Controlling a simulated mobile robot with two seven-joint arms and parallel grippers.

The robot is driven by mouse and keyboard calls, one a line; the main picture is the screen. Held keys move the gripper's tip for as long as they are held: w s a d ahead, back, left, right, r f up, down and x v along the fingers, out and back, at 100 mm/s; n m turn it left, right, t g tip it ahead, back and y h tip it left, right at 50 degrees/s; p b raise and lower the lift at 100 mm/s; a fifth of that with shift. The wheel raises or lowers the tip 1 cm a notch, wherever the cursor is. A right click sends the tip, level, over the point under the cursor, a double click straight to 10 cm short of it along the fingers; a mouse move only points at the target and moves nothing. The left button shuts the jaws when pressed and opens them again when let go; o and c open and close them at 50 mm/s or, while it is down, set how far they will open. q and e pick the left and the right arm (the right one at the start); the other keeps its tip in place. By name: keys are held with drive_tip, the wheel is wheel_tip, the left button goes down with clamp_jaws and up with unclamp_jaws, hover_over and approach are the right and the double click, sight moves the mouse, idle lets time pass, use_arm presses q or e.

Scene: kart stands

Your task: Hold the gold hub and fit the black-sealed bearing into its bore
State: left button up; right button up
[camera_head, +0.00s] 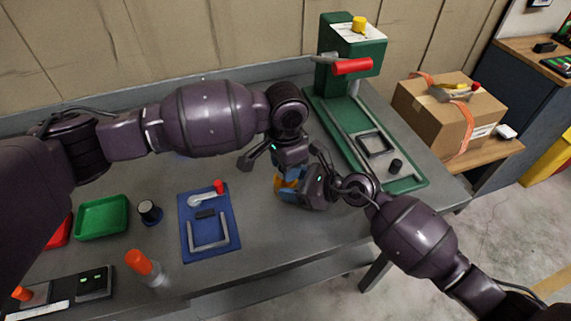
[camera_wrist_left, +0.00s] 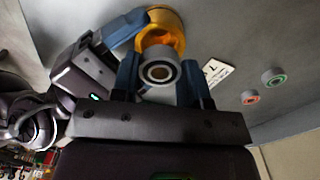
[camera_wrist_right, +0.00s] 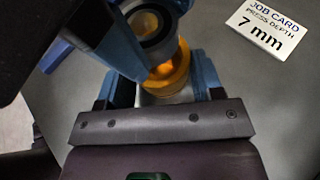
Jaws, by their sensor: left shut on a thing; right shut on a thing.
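The gold hub (camera_wrist_right: 176,66) is between the blue fingers of my right gripper (camera_wrist_right: 168,82), which is shut on it. The hub also shows in the left wrist view (camera_wrist_left: 166,24) and, mostly covered, in the head view (camera_head: 279,183). The black-sealed bearing (camera_wrist_left: 159,73) is a small grey ring with a dark seal between the fingers of my left gripper (camera_wrist_left: 160,82), which is shut on it. It also shows in the right wrist view (camera_wrist_right: 152,24), in front of the hub's open face. I cannot tell whether they touch. The head view hides the bearing.
Green-sealed (camera_wrist_left: 273,77) and red-sealed (camera_wrist_left: 250,97) bearings lie beyond a job card (camera_wrist_right: 268,26) reading 7 mm. A green press (camera_head: 352,60) stands behind right. A blue fixture plate (camera_head: 208,240), green tray (camera_head: 102,217) and orange-topped bottle (camera_head: 146,266) are left.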

use_arm(q)
drive_tip(key=shift+f, duration=0.7)
drive_tip(key=o, duration=1)
drive_tip(key=shift+o, duration=0.2)
drive_tip(key=shift+s, duration=0.1)
wheel_tip(320, 180, up, 13)
drive_tip(key=shift+r, duration=0.1)
use_arm(e)
drive_tip(key=o, duration=1.2)
